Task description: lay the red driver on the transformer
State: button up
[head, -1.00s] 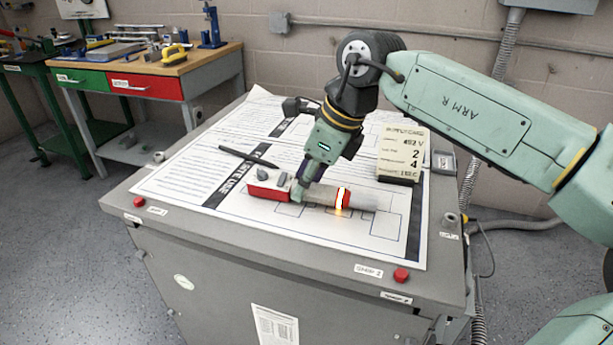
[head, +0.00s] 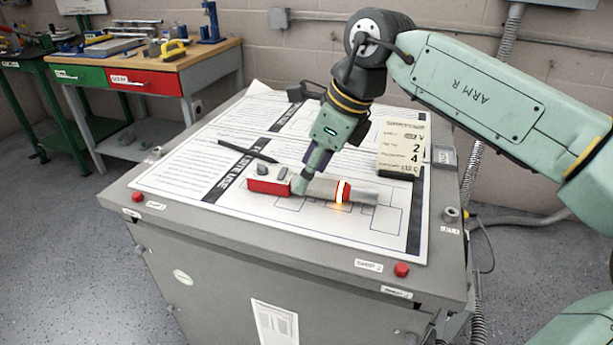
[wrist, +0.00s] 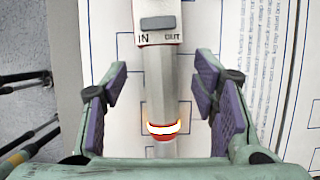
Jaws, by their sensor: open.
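The red driver (head: 268,187) lies on the paper sheet on top of the grey cabinet. It has a red and white body with grey buttons, and a grey barrel (head: 362,196) with a glowing ring. My gripper (head: 300,184) points down at the driver, beside its red body. In the wrist view, the open purple-padded fingers (wrist: 160,105) stand on either side of the barrel (wrist: 160,85), with a gap on both sides. I cannot tell which is meant.
A black pen-like rod (head: 247,151) lies on the sheet (head: 345,240) left of my gripper. Red buttons (head: 401,270) sit along the cabinet's edge. A workbench (head: 190,62) with tools stands at the back left. The sheet's front right is clear.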

jog(key=v, duration=0.8)
jog(key=shift+a+r, duration=0.3)
jog(key=shift+r, duration=0.1)
jog(key=shift+w+a, duration=0.1)
